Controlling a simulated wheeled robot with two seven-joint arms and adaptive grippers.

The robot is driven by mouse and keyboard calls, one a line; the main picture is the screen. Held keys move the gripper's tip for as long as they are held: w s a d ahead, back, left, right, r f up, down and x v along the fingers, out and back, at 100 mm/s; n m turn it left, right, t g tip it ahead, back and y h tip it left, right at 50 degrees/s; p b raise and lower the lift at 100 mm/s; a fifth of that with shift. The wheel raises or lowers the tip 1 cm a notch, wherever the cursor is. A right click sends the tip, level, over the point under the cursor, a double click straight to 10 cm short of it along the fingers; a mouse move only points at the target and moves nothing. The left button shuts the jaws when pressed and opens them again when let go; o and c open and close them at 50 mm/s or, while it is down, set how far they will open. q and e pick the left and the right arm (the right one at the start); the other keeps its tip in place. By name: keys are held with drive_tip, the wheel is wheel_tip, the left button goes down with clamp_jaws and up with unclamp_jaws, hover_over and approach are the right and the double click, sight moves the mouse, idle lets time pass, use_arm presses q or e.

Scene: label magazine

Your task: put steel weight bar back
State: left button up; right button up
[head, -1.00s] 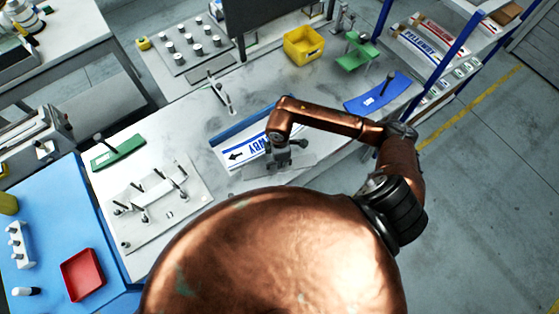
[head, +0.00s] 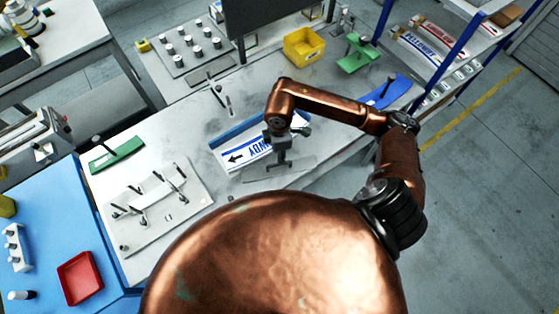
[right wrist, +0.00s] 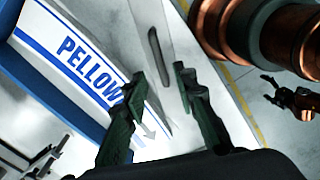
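A flat, pale grey piece (head: 305,164) lies at the bench's front edge, beside the blue-backed label holder. It looks like the steel weight bar, but I cannot be sure. In the right wrist view a narrow dark grip-like part (right wrist: 154,50) shows on a pale strip, just past my fingertips. My right gripper (head: 282,164) is above the pale piece; in the right wrist view its two green-black fingers (right wrist: 158,80) are apart with nothing clasped between them. The label (right wrist: 88,68) with blue "PELLOW..." lettering lies left of the fingers. My left gripper is not in view.
A blue curved piece (head: 395,91), green stand (head: 356,55) and yellow bin (head: 304,44) are at the right and back. Bare bench (head: 185,120) lies left of the label holder.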

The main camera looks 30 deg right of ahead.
drive_tip(key=shift+r, duration=1.85)
